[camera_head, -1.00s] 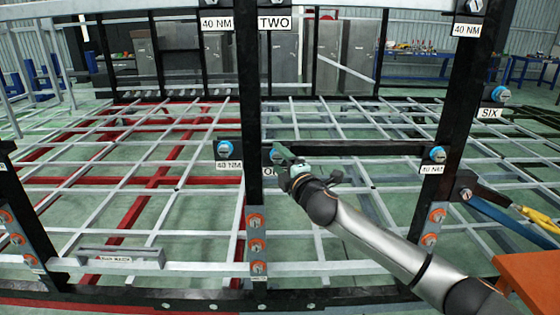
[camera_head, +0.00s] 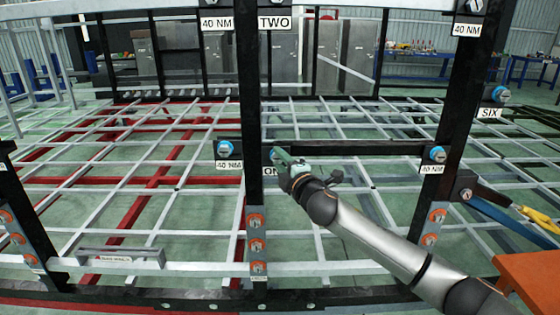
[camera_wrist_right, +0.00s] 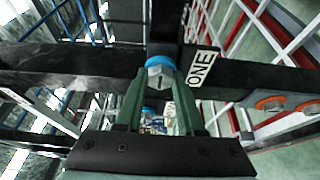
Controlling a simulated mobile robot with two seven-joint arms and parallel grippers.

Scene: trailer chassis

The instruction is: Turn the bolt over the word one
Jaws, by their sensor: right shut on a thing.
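The bolt over the word ONE (camera_wrist_right: 160,72) has a blue collar and a silver head in the right wrist view. It sits on the black frame, with the white ONE label (camera_wrist_right: 201,67) beside it. My right gripper (camera_wrist_right: 162,80) has its green fingers on both sides of the bolt head, shut on it. In the head view my right gripper (camera_head: 283,160) reaches the black post from the right and hides the bolt and most of the ONE label (camera_head: 268,171). My left gripper does not show.
A blue-collared bolt (camera_head: 224,148) with a 40 NM label stands left of the black post (camera_head: 250,100). Another blue bolt (camera_head: 438,154) is on the right post. A black crossbar (camera_head: 350,150) runs behind my gripper. An orange surface (camera_head: 530,280) is at lower right.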

